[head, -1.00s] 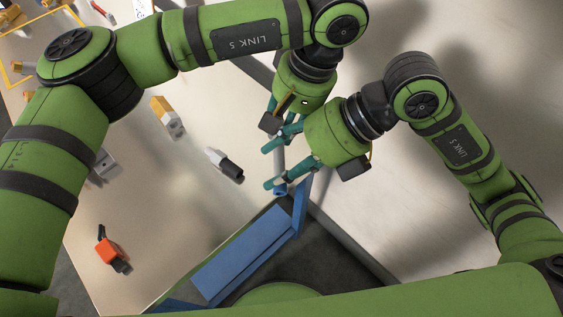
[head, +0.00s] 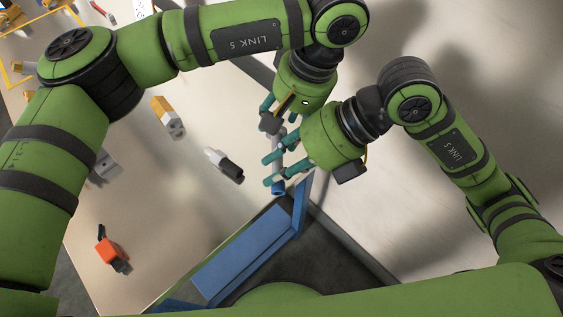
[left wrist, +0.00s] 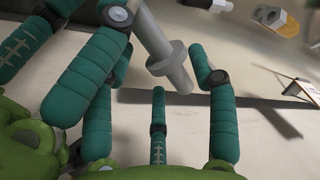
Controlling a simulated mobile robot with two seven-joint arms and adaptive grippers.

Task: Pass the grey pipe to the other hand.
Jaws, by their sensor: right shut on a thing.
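The grey pipe (head: 278,172) hangs near the middle of the head view, its lower end bluish. My right gripper (head: 271,170) is shut on it, with its teal fingers around the lower part. My left gripper (head: 281,112) is just above, close to the pipe's upper end. In the left wrist view, the pipe (left wrist: 160,40) slants down from the top, with a wide collar near its free end. That end lies between the spread fingers of my left gripper (left wrist: 165,65), with visible space around it. The left gripper looks open and not closed on the pipe.
A blue open box-like frame (head: 240,257) stands below the grippers. On the pale table lie a black-and-white part (head: 224,164), a yellow-and-grey part (head: 167,116) and an orange-and-black part (head: 112,253). The table between them is clear.

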